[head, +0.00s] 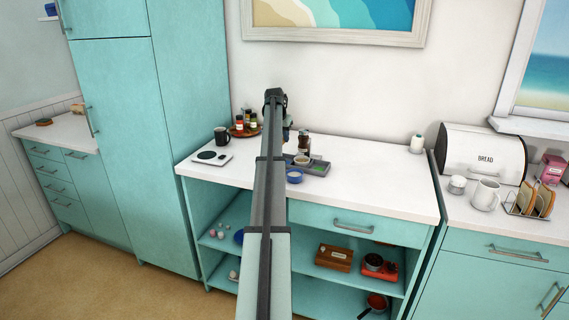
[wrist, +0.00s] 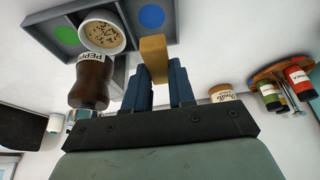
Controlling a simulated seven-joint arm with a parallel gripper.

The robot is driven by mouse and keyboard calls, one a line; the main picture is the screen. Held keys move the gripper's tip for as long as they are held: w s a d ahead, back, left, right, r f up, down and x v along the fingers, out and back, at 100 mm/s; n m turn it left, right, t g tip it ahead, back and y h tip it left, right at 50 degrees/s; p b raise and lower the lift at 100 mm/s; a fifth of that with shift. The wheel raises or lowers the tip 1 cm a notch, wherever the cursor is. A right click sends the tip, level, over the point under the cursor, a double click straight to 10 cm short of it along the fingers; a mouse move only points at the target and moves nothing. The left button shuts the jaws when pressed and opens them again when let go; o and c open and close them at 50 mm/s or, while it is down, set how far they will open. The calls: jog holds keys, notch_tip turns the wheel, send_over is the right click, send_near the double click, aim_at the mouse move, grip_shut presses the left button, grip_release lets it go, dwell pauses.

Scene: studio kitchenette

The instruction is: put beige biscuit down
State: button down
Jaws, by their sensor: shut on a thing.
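The beige biscuit (wrist: 153,58) is a tan, flat-sided piece between the dark blue fingers of my gripper (wrist: 160,76). My gripper is shut on it. In the wrist view the biscuit's far end overlaps the edge of the grey tray; I cannot tell whether it touches. In the head view my arm hides the biscuit, and part of my gripper (head: 287,131) shows above the counter, behind the tray. The grey compartment tray (head: 319,168) lies on the white counter. In the wrist view, the tray (wrist: 121,72) has green and blue discs in its compartments.
A small bowl of speckled food (wrist: 102,33) sits in the tray. A brown pepper mill (wrist: 92,82) stands close beside my fingers. A blue bowl (head: 294,177) is at the tray's front. Bottles on a round wooden tray (head: 240,132), a black mug (head: 222,135) and a scale (head: 211,157) stand left.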

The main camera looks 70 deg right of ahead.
send_over(287, 161)
jog(key=a, duration=0.2)
jog(key=f, duration=0.6)
jog(key=shift+d, duration=0.25)
jog(key=shift+w+f, duration=0.1)
jog(key=shift+f, duration=1.85)
jog(key=shift+f, duration=0.2)
jog(key=c, duration=0.9)
grip_release()
jog(key=shift+c, duration=0.2)
jog(key=shift+r, duration=0.1)
jog(key=v, duration=1.2)
jog(key=shift+r, duration=0.1)
